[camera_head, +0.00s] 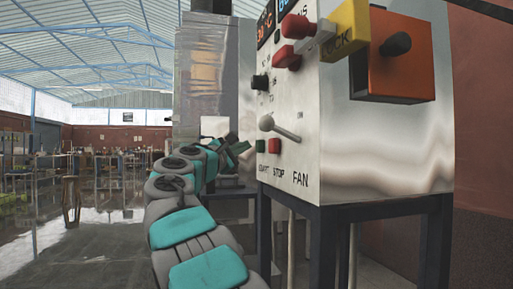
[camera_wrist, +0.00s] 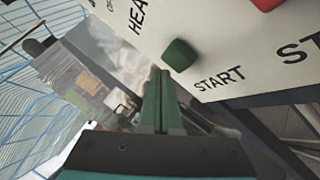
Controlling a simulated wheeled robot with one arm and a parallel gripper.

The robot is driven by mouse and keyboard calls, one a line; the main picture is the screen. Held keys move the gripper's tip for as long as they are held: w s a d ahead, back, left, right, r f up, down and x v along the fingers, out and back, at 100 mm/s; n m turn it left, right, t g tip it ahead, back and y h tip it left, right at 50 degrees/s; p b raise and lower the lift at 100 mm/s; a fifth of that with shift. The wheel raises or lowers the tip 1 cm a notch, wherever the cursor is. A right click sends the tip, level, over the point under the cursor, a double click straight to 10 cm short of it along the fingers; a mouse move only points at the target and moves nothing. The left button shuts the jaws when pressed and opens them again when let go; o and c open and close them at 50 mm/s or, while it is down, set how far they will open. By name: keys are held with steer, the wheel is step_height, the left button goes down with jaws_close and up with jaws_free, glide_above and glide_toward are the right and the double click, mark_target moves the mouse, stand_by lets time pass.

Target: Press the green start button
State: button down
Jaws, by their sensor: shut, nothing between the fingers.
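The green start button (camera_head: 261,146) is on the front face of the metal control panel, low down at the left. In the wrist view the green button (camera_wrist: 180,55) stands out from the panel above the word START. My gripper (camera_wrist: 160,75) is shut and empty, its fingertips just left of and below the button in that view. I cannot tell whether they touch it; a small gap seems to show. In the head view my gripper (camera_head: 241,148) is just left of the button, at the end of my arm.
A red stop button (camera_head: 274,146) sits right beside the green one. A lever (camera_head: 281,128), a black knob (camera_head: 260,82) and red switches (camera_head: 294,27) are higher on the panel. An orange box (camera_head: 394,60) is on its side. Dark legs (camera_head: 323,245) carry the cabinet.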

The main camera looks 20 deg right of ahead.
steer(key=shift+d, duration=0.45)
steer(key=shift+d, duration=0.55)
stand_by(1.2)
steer(key=shift+a, duration=0.1)
steer(key=shift+a+p, duration=0.6)
steer(key=shift+a, duration=0.25)
steer(key=shift+a+r, duration=0.1)
steer(key=a+p, duration=0.1)
steer(key=a, duration=0.4)
steer(key=shift+p, duration=0.35)
